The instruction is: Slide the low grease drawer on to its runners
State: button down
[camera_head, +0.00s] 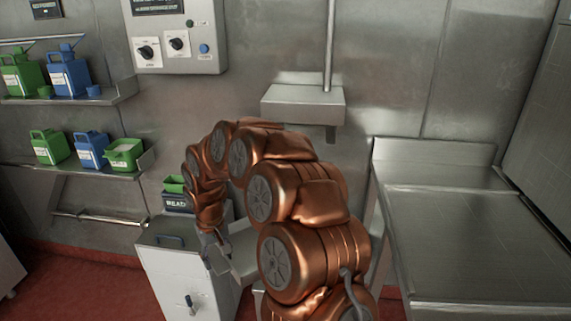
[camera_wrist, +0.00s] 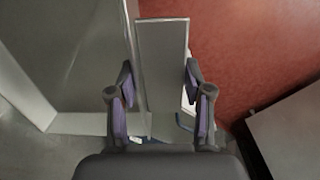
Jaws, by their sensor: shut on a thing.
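My copper arm reaches down at the centre of the head view, and my gripper (camera_head: 215,255) is low, beside a white cabinet. In the wrist view my gripper (camera_wrist: 158,78) has its two dark, purple-padded fingers on either side of a long, flat grey piece, which looks like the grease drawer (camera_wrist: 162,60). The gripper is shut on it. A grey flat surface right of the gripper in the head view may be the same drawer, partly behind my arm. The runners cannot be made out.
The white cabinet (camera_head: 180,275) has a dark handle and a small valve. A dark box (camera_head: 178,203) stands behind it. Wall shelves (camera_head: 75,170) hold green and blue jugs. A steel counter (camera_head: 470,240) is at right. The red floor (camera_wrist: 250,45) is open at upper right of the wrist view.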

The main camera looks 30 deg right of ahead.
jog(key=s+d+r+n+p, duration=0.35)
jog(key=d+r, duration=0.25)
jog(key=r, duration=0.3)
jog(key=s+d+r+n+p, duration=0.3)
jog(key=s+d+r+p, duration=0.15)
jog(key=r, duration=0.35)
jog(key=s+d+r+n+p, duration=0.3)
jog(key=d+r+p, duration=0.25)
jog(key=r, duration=0.35)
jog(key=w+d+p, duration=0.1)
jog(key=w+d, duration=0.3)
jog(key=shift+w+d, duration=0.15)
jog(key=shift+w+d+f, duration=0.1)
jog(key=shift+w+d, duration=0.05)
jog(key=w+d+p, duration=0.3)
jog(key=w+d, duration=0.3)
jog(key=w, duration=0.1)
jog(key=shift+w+d, duration=0.2)
jog(key=shift+d, duration=0.05)
dwell(0.3)
